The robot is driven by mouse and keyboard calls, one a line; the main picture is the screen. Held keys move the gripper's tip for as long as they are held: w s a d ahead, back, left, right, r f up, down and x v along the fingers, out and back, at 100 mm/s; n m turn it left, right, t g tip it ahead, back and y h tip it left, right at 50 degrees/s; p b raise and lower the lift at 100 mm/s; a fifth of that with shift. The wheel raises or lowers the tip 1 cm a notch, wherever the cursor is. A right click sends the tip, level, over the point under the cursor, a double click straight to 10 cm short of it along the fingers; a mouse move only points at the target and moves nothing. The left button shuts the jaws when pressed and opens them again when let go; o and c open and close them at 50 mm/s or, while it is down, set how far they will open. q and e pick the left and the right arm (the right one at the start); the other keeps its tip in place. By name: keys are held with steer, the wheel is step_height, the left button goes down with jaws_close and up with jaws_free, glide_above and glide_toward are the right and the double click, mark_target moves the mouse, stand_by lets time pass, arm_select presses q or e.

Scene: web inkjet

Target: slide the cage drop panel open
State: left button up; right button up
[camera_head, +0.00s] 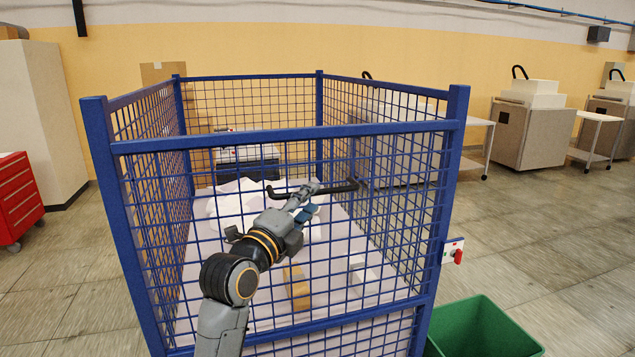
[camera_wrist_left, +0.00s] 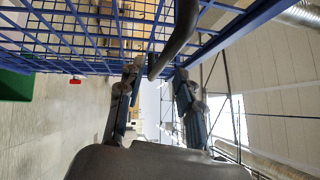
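The cage drop panel is the blue wire-mesh front (camera_head: 400,215) of a blue-framed cage. A black bar handle (camera_head: 338,188) with bent ends runs across it. My left gripper (camera_head: 312,190) is at the middle of the handle, in front of the mesh. In the left wrist view, its two fingers (camera_wrist_left: 157,72) stand apart with the dark handle (camera_wrist_left: 182,25) reaching between their tips. A gap shows on both sides, so I see no firm grip. The mesh (camera_wrist_left: 70,35) is close beyond the fingers. My right gripper is not in view.
A red lever (camera_head: 458,256) on a white plate sits at the cage's right post. A green bin (camera_head: 482,330) stands at the lower right. White crumpled material and a tan block (camera_head: 297,288) lie inside the cage. Floor is open at the right; a red cabinet (camera_head: 17,200) stands left.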

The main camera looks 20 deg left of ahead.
mark_target(315, 195)
arm_select(q)
steer(key=shift+p+x, duration=0.65)
steer(key=shift+x, duration=1.4)
steer(key=shift+c, duration=0.2)
jaws_close()
